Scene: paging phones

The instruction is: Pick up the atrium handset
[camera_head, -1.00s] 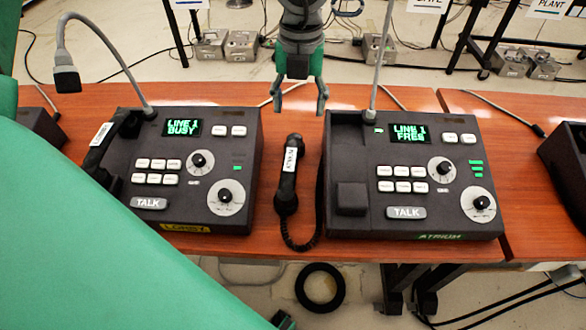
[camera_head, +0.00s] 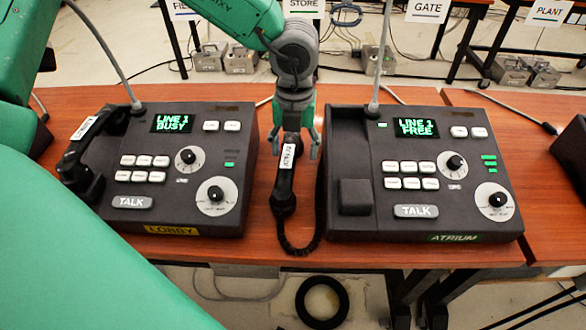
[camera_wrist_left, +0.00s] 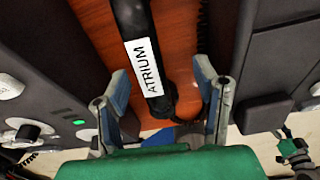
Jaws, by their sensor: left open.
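The atrium handset (camera_head: 285,185) is black with a white label and lies on the wood between the two phones. It also shows in the left wrist view (camera_wrist_left: 136,28), where its label reads ATRIUM. My left gripper (camera_head: 296,152) is open over the handset's upper part, with one finger on each side of it. In the left wrist view the fingers (camera_wrist_left: 160,95) straddle the handset, apart from it. The atrium phone (camera_head: 440,220) stands to the right, its screen reading LINE 1 FREE, its cradle empty.
The lobby phone (camera_head: 190,215) stands to the left with its own handset (camera_head: 82,165) in its cradle; its screen reads LINE 1 BUSY. The handset's coiled cord (camera_head: 300,248) runs to the atrium phone. A thin grey gooseneck (camera_head: 382,60) rises behind the atrium phone.

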